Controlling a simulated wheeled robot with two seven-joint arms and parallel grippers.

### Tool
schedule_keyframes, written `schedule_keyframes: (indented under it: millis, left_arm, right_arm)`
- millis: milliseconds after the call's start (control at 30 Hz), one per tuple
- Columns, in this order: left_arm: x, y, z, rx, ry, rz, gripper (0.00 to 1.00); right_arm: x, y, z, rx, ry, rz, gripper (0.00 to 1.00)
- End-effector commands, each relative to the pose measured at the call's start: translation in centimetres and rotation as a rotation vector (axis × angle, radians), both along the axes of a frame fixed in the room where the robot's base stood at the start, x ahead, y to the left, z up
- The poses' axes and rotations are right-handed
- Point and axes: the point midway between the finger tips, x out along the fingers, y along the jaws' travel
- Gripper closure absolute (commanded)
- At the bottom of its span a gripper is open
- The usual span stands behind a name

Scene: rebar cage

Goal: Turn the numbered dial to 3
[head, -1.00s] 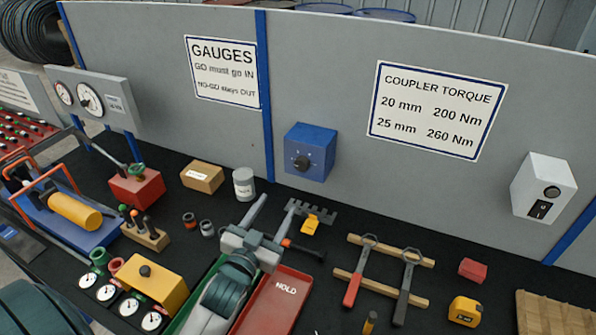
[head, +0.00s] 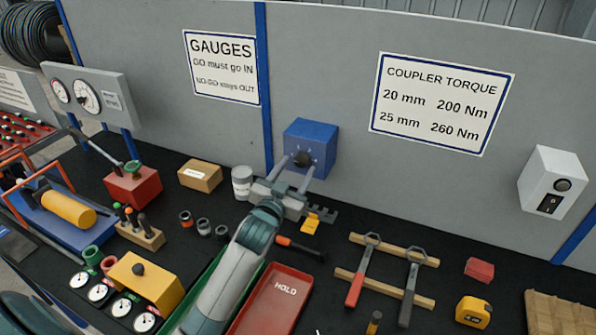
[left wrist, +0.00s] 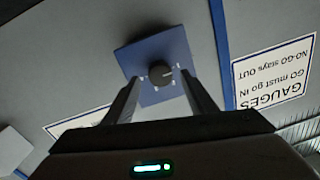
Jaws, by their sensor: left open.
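The blue dial box (head: 322,146) is fixed to the grey wall panel, with a round black knob (head: 302,159) on its front face. In the left wrist view the knob (left wrist: 161,73) shows a pale pointer line, with small white marks around it on the blue face (left wrist: 150,50); the numbers are too small to read. My left gripper (head: 293,168) is open. Its two fingers reach toward the box, one to each side of the knob in the picture. In the left wrist view the fingertips (left wrist: 160,82) are spread wide below and beside the knob, with no contact visible. My right gripper is not in view.
A grey can (head: 242,182) and a cardboard box (head: 200,175) stand left of my left gripper. A grey toothed piece with a yellow tag (head: 311,223) lies just below it. A red HOLD tray (head: 272,305) lies beside my forearm. A white switch box (head: 552,182) hangs at right.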

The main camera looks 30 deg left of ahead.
Motion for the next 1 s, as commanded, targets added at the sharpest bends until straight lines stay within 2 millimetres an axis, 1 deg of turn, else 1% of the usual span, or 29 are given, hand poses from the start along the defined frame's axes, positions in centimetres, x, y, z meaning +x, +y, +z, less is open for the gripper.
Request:
schedule_keyframes:
  millis: [33,200,567,600,667,700,733,1000]
  left_arm:
    - [0.6,0.1,-0.1,0.0,-0.001,0.0,0.49]
    - [1.6,0.2,-0.1,0.0,0.001,0.0,0.49]
    - [1.8,0.2,0.0,0.0,0.001,0.0,0.49]
    - [1.8,0.2,0.0,0.0,0.001,0.0,0.58]
    - [1.8,0.2,0.0,0.0,0.001,0.0,0.73]
    - [1.8,0.2,0.0,0.0,0.001,0.0,0.82]
    - [1.8,0.2,0.0,0.0,0.001,0.0,0.89]
    - [1.8,0.2,0.0,0.009,0.001,0.0,0.9]
  right_arm:
    - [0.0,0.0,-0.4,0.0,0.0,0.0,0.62]
    - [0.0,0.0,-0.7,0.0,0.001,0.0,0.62]
    - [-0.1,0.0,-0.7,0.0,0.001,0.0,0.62]
    - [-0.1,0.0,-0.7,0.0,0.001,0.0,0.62]
    - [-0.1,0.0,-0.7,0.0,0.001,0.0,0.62]
    - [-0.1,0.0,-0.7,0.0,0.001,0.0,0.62]
    - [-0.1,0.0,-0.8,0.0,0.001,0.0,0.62]
    - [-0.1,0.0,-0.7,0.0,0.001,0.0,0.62]
